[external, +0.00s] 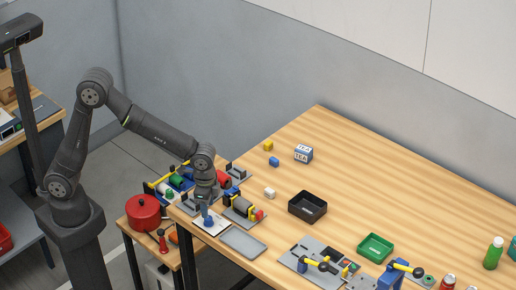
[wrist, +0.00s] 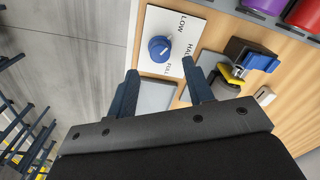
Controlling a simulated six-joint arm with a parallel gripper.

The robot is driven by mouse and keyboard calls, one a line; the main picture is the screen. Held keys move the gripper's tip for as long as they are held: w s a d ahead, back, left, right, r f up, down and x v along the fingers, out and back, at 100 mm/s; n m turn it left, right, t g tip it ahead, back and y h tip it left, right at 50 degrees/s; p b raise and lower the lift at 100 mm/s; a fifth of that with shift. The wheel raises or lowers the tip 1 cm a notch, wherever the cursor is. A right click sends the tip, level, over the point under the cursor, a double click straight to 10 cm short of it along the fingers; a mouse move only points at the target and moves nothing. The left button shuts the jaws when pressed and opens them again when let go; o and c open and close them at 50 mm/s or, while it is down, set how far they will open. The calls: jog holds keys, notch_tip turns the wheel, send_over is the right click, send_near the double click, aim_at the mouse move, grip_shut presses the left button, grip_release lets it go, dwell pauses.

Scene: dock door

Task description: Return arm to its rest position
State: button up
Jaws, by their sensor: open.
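My arm reaches from its base at the left to the near left corner of the wooden table. My gripper (external: 207,207) points down over a white dial plate with a blue knob (external: 208,221). In the wrist view my gripper (wrist: 165,85) has its two dark fingers spread apart with nothing between them but the surface below. I cannot tell from the views how close the fingers are to the knob.
A flat grey plate (external: 243,243) lies beside the dial plate. A clamp-like fixture with a blue lever (wrist: 250,57) stands close to the right finger. A black tray (external: 307,207) and a green tray (external: 375,248) are farther right. A red pot (external: 143,212) stands on a lower side table.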

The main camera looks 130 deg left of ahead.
notch_tip(320, 180, up, 12)
notch_tip(320, 180, down, 18)
jog(key=shift+s+r, duration=0.1)
jog(key=shift+r, duration=0.15)
jog(key=m, duration=0.5)
jog(key=shift+r, duration=0.15)
jog(key=m, duration=0.5)
jog(key=shift+m, duration=0.4)
jog(key=shift+r, duration=1.15)
jog(key=shift+o, duration=0.2)
